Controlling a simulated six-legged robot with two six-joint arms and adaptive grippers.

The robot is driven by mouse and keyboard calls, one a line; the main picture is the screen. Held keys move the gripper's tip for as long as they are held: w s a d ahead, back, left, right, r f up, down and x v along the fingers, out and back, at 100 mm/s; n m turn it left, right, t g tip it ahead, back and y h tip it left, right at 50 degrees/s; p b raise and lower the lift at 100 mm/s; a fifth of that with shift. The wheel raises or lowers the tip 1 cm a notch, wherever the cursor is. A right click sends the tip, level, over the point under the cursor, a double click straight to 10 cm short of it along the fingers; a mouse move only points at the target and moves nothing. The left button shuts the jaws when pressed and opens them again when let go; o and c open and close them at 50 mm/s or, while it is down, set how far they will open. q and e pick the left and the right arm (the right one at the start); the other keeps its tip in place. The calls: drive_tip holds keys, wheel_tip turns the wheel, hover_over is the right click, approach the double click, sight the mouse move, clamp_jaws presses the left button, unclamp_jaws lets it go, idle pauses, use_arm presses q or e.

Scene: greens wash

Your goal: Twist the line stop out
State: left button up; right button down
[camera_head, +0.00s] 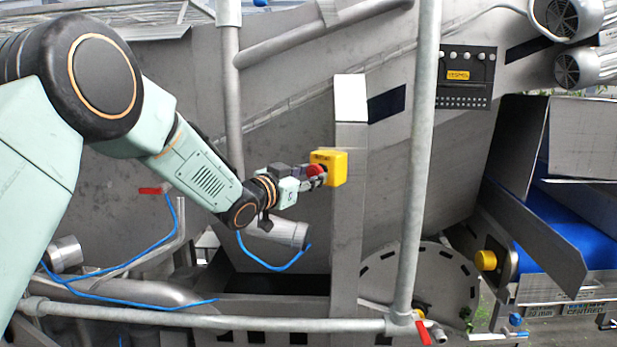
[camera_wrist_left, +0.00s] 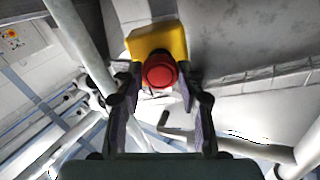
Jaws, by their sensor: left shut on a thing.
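The line stop is a red mushroom button (camera_head: 315,171) on a yellow box (camera_head: 336,167), fixed to the side of a grey metal post. In the left wrist view the red button (camera_wrist_left: 159,71) sits between my fingertips, with the yellow box (camera_wrist_left: 150,42) behind it. My left gripper (camera_head: 310,174) reaches in from the left and is shut on the red button; its fingers (camera_wrist_left: 160,88) stand on both sides of it. The far side of the button is hidden. My right gripper is in neither view.
A vertical grey pipe (camera_head: 418,150) stands right of the post, and a horizontal rail (camera_head: 200,320) crosses low in front. A dark control panel (camera_head: 466,77) is on the machine wall. A blue conveyor belt (camera_head: 580,235) lies at the right. A blue hose (camera_head: 270,265) hangs below my left gripper.

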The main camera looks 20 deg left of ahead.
use_arm(q)
drive_tip(key=m+b, duration=0.4)
drive_tip(key=shift+r, duration=0.1)
drive_tip(key=shift+r+m+b, duration=0.1)
drive_tip(key=shift+m+b, duration=1.1)
drive_tip(key=shift+m, duration=0.6)
drive_tip(key=o, duration=1.1)
drive_tip(key=shift+d, duration=0.1)
drive_tip(key=shift+o, duration=0.3)
